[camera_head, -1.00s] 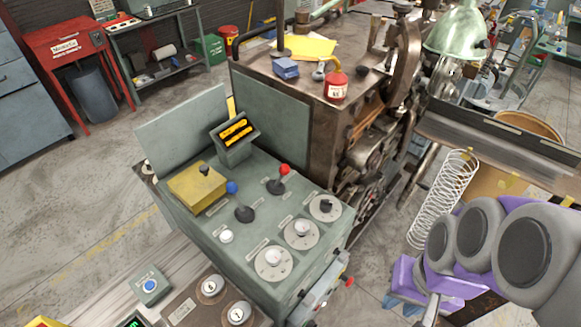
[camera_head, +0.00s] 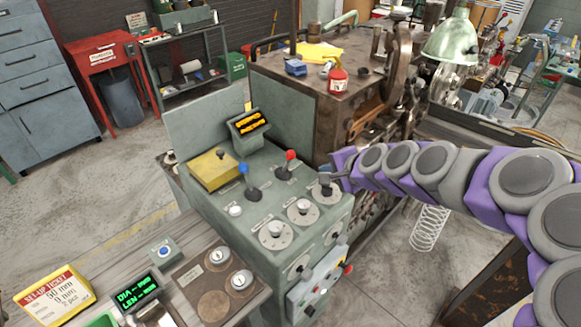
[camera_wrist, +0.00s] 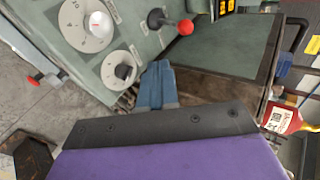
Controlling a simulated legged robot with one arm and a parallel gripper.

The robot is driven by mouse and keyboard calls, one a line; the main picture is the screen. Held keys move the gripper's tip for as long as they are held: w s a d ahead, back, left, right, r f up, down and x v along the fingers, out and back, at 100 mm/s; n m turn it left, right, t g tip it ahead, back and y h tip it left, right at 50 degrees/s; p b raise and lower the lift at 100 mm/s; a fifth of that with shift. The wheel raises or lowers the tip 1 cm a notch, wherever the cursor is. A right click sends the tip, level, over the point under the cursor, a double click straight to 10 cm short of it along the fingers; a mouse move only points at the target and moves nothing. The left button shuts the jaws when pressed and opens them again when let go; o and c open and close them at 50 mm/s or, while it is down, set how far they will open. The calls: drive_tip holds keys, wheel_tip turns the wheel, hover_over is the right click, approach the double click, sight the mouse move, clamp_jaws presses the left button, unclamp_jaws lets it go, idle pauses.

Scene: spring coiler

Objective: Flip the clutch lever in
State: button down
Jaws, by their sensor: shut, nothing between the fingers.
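Two levers stand on the grey-green control console (camera_head: 262,222): a blue-ball lever (camera_head: 243,168) and a red-ball lever (camera_head: 291,155). Their labels are too small to read, so I cannot tell which is the clutch lever. The red-ball lever also shows at the top of the wrist view (camera_wrist: 186,27), tilted in that picture. My gripper (camera_head: 332,177) is at the console's right edge, close to the black-knob dial (camera_head: 326,192) and right of the red-ball lever. Its fingers (camera_wrist: 157,80) are together and empty in the wrist view, apart from the lever.
The large brown machine (camera_head: 290,85) stands behind. A red bottle (camera_head: 337,80) is on it. A coiled spring (camera_head: 428,228) hangs below my arm.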

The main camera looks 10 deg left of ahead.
drive_tip(key=w+a+f+b, duration=0.2)
drive_tip(key=w+a+f, duration=0.3)
drive_tip(key=w+a, duration=0.3)
drive_tip(key=shift+w+f+b, duration=0.3)
drive_tip(key=shift+w+b, duration=0.05)
drive_tip(key=shift+w, duration=0.2)
drive_tip(key=shift+d, duration=0.1)
